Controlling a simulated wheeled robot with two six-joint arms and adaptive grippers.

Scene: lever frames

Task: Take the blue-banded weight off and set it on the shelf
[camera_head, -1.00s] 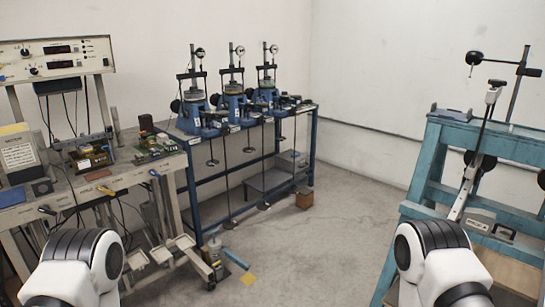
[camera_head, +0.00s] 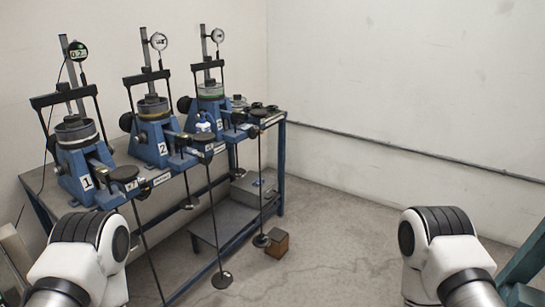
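Three blue lever machines stand in a row on a blue-framed bench: number 1 (camera_head: 82,165), number 2 (camera_head: 152,135) and number 3 (camera_head: 210,105). Thin rods hang from their levers, with dark round weights low down, one at the front (camera_head: 222,280), one farther back (camera_head: 261,240) and one higher (camera_head: 190,203). I cannot make out a blue band on any of them. A grey low shelf (camera_head: 212,232) spans the bench frame. Neither gripper shows; only my arm links are visible at the lower corners.
A grey metal box (camera_head: 254,188) rests at the shelf's far end. A brown block (camera_head: 277,244) stands on the floor beside the bench. A teal frame (camera_head: 525,265) edges in at lower right. The floor between is open.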

